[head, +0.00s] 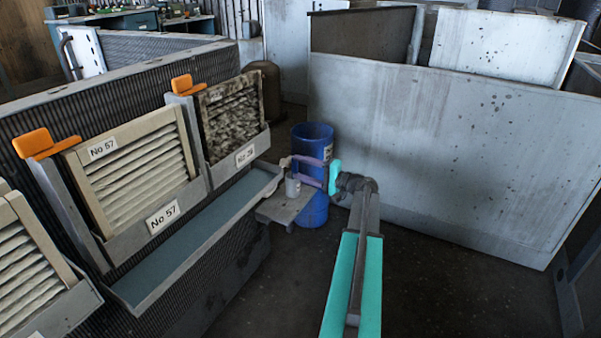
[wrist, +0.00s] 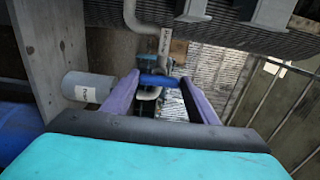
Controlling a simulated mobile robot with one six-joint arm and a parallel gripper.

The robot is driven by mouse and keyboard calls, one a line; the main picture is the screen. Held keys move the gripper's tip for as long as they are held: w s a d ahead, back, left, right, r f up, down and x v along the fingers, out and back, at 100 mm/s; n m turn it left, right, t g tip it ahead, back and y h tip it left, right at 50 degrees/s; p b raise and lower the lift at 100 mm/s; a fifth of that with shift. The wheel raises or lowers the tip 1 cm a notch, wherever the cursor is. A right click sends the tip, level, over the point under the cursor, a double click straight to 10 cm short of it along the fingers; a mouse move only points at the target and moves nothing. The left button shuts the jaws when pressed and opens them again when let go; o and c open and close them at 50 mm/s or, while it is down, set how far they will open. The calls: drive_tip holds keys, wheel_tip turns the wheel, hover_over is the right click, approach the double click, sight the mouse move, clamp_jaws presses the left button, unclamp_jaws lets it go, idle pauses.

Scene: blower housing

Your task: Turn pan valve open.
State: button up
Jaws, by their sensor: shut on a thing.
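The pan valve's blue handle (wrist: 158,80) shows in the wrist view, lying crosswise between the two purple fingers of my gripper (wrist: 160,84). The fingers are shut on it. A pale pipe (wrist: 133,16) with a labelled straight stretch runs down to the valve. The valve body behind the handle is partly hidden and too small to read its position. In the head view, my gripper (head: 312,172) is at the end of the drain trough (head: 205,232), in front of a blue drum; the handle cannot be made out there.
The blue drum (head: 313,145) stands close behind my gripper. A small pale canister (head: 292,187) sits on a grey ledge (head: 283,208) beside it. Framed filters (head: 130,170) line the left. A large grey panel (head: 430,150) stands at right. The dark floor (head: 460,290) is clear.

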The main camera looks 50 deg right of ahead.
drive_tip(key=shift+s+a+f, duration=0.1)
drive_tip(key=shift+a+f, duration=0.05)
drive_tip(key=o, duration=1)
drive_tip(key=shift+o, duration=0.2)
drive_tip(key=shift+s+d+r+p, duration=0.1)
drive_tip(key=shift+s+d+p, duration=0.1)
drive_tip(key=shift+s, duration=0.2)
drive_tip(key=shift+s+d+r+p, duration=0.1)
drive_tip(key=shift+s+d+p, duration=0.1)
drive_tip(key=shift+s, duration=0.2)
drive_tip(key=p+v, duration=0.4)
drive_tip(key=v, duration=0.8)
drive_tip(key=shift+s+f, duration=0.1)
drive_tip(key=shift+f, duration=0.05)
drive_tip(key=shift+a, duration=0.1)
